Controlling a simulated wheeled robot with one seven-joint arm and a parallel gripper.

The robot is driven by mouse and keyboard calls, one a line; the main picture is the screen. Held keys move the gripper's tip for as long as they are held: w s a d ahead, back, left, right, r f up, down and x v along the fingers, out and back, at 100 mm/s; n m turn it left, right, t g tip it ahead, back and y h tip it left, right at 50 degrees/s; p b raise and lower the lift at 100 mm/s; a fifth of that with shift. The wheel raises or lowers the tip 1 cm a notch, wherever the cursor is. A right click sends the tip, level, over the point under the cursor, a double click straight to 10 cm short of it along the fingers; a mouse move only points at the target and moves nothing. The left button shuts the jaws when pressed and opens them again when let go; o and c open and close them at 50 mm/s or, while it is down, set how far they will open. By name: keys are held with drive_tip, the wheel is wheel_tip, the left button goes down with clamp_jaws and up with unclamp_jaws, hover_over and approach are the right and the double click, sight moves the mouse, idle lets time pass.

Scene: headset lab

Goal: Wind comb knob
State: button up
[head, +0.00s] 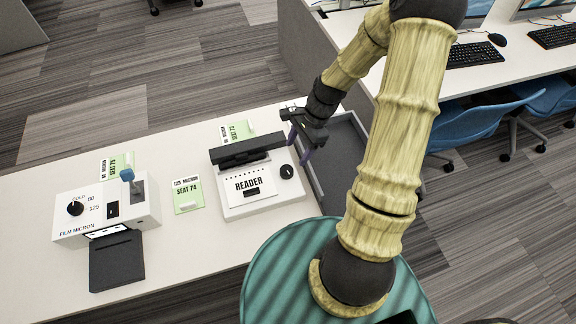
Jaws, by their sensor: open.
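A white READER box (264,207) stands on the white table, with a dark bar across its back. A small round black knob (287,171) sits on its right side. My gripper (299,146) is open, with purple fingers, just above and slightly right of that knob in the picture. It looks empty and apart from the knob, though the exact gap cannot be told. A second black knob (75,208) is on the white FILM MICRON box (145,215) at the left. No label reading "comb" can be made out.
A blue-topped lever (127,175) rises from the FILM MICRON box, with a black plate (117,262) in front. A grey tray (343,150) is right of the reader. Bare table (190,262) lies in front.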

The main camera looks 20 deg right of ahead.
sight(287, 169)
drive_tip(key=x, duration=0.8)
drive_tip(key=shift+f, duration=0.25)
drive_tip(key=c, duration=1)
